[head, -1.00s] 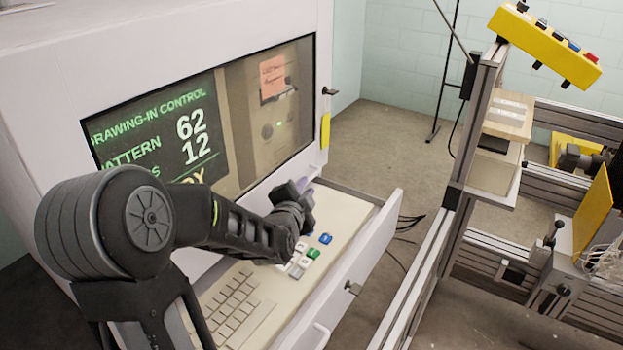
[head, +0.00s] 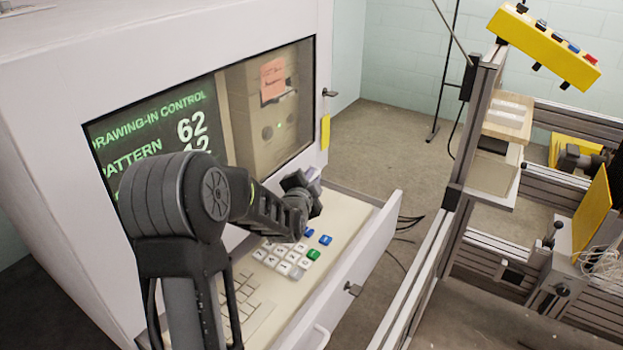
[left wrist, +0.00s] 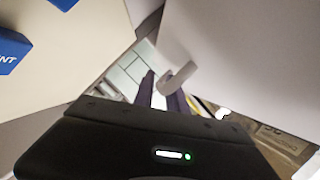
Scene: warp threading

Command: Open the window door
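The window door (head: 272,105) is a glass pane in the front of a white cabinet, and it looks shut. In the left wrist view a pale hooked handle (left wrist: 178,78) sticks out from a white surface at the upper right. My left gripper (head: 313,174) is at the window's lower right corner, above the drawer. In the left wrist view its two dark purple fingers (left wrist: 161,92) stand apart, with the handle's end close to their tips. I cannot tell whether they touch it. My right gripper is not in view.
An open drawer (head: 392,215) with a keyboard and coloured keys lies below the window. A black latch (head: 329,92) and a yellow tag (head: 325,131) are on the cabinet's right edge. A metal frame (head: 440,230) stands to the right, with floor between.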

